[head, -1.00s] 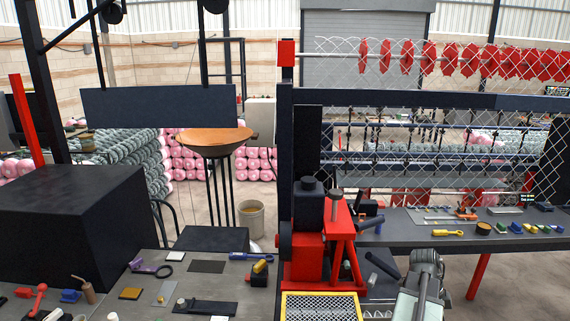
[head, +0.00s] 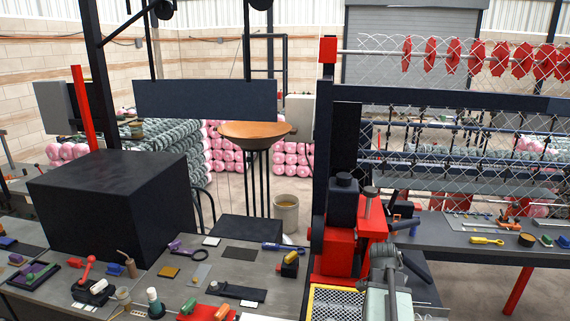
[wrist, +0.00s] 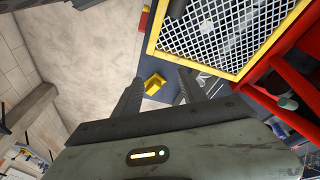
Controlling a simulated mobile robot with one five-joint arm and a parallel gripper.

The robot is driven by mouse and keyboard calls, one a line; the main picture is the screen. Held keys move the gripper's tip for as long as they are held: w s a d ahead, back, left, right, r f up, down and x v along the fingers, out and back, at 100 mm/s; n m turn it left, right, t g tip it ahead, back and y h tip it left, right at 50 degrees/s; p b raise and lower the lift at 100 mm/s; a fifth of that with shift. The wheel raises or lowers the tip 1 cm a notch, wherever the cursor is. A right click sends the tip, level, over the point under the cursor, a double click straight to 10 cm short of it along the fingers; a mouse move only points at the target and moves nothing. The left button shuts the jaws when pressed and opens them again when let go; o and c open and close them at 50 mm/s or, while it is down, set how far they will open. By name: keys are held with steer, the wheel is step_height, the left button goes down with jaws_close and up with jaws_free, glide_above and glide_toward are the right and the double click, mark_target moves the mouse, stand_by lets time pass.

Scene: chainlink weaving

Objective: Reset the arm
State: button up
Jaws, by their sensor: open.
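My gripper shows in the wrist view (wrist: 162,92) with its two dark fingers apart and nothing between them. Beyond the fingers are a dark surface with a small yellow block (wrist: 153,84) and a yellow-framed mesh panel (wrist: 222,35). In the head view my grey arm is at the lower right, in front of the red and black machine (head: 340,235). The gripper's fingers cannot be made out in that view.
A grey workbench (head: 185,292) with several small tools lies at the lower left, beside a large black box (head: 105,210). A second bench (head: 450,232) stands at the right below the chainlink mesh (head: 450,130). A bucket (head: 286,215) stands on the floor behind.

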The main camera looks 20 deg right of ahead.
steer(key=w+a+n+t+y, duration=0.1)
steer(key=w+a+n, duration=0.45)
steer(key=a, duration=0.45)
steer(key=w+a+n+t, duration=0.1)
steer(key=w+a+n, duration=0.4)
steer(key=a, duration=0.5)
steer(key=w+a+n+y, duration=0.25)
steer(key=a+n, duration=0.55)
steer(key=a, duration=1.3)
step_height(320, 180, down, 22)
steer(key=s+d+b, duration=0.1)
steer(key=b, duration=1.9)
steer(key=shift+s+d+r+g+h+b, duration=0.15)
steer(key=shift+s+r+g+h+b, duration=0.05)
steer(key=shift+s+g+h+b, duration=0.2)
